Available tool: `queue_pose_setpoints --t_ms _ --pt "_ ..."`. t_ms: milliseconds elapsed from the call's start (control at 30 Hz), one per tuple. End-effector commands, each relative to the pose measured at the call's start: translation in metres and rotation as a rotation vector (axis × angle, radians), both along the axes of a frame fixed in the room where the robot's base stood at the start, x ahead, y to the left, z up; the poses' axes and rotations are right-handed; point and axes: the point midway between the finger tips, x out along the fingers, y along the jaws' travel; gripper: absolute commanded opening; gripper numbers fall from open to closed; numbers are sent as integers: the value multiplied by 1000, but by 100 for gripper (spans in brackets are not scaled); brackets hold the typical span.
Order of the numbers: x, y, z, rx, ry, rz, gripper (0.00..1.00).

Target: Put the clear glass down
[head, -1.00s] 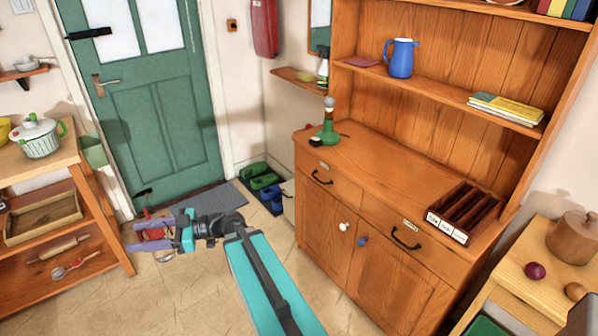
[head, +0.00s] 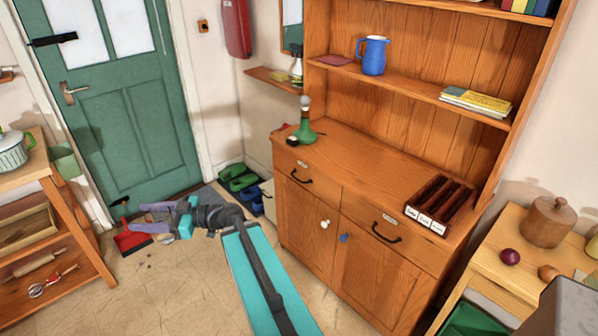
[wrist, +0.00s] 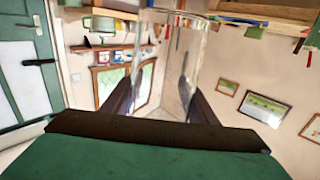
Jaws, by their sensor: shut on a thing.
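The clear glass (wrist: 178,60) stands between the two fingers of my gripper (wrist: 160,95) in the wrist view, and the room shows through it. My gripper is shut on it. In the head view my gripper (head: 152,217) is stretched out to the left, low over the floor in front of the green door. The glass cannot be made out there.
A red dustpan (head: 132,241) lies on the floor by my gripper.

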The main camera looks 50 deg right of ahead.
Motion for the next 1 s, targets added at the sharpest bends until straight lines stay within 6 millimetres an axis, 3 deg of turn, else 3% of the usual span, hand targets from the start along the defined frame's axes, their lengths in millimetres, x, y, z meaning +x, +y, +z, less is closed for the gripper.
queue_pose_setpoints --t_ms 100,467,767,1000 --pt "1 -53 14 1 -1 -138 5" --pt "-19 -204 32 2 -1 -526 5" --pt "-66 -323 37 3 -2 -833 5" --pt "-123 -408 35 3 -1 -1074 5"
